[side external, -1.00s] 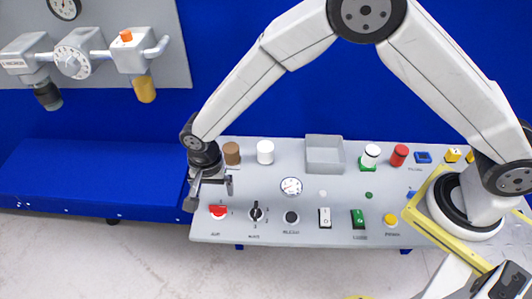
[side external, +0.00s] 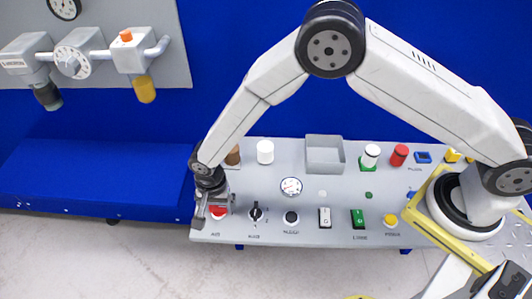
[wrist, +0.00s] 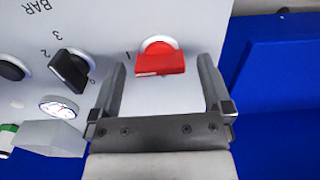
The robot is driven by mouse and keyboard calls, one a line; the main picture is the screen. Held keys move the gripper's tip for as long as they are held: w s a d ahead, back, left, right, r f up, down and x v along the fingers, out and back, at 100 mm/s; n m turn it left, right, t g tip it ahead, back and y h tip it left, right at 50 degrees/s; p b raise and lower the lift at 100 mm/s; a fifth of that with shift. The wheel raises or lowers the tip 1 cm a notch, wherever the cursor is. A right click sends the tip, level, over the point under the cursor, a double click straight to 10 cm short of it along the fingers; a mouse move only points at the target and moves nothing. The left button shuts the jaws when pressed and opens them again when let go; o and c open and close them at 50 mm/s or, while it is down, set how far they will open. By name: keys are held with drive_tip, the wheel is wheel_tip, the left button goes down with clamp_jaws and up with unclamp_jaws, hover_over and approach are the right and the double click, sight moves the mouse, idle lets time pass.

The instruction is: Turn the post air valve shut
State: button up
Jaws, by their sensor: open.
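The air valve is a red bar-shaped handle on a round white base (wrist: 160,62), at the near left corner of the grey panel. In the wrist view its bar lies crosswise, running from one finger side toward the other. In the side view the red handle (side external: 219,214) shows partly beneath my gripper (side external: 215,208). My gripper (wrist: 162,66) is open, with one finger on each side of the handle. Gaps show between both fingers and the red bar, and nothing is held. I cannot tell how far the fingertips are above the panel.
A black knob (side external: 255,212) with number marks stands just right of the valve. A round gauge (side external: 291,187), a white cylinder (side external: 265,152) and a grey tray (side external: 324,158) lie farther off. The panel's left edge is close by, with a blue surface (side external: 90,175) beyond.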

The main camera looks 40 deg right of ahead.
drive_tip(key=c, duration=1.2)
drive_tip(key=shift+c, duration=0.2)
drive_tip(key=shift+n, duration=0.4)
drive_tip(key=n, duration=0.7)
drive_tip(key=shift+n, duration=0.4)
drive_tip(key=n, duration=0.4)
drive_tip(key=shift+n, duration=0.3)
drive_tip(key=n, duration=0.4)
drive_tip(key=shift+n, duration=0.4)
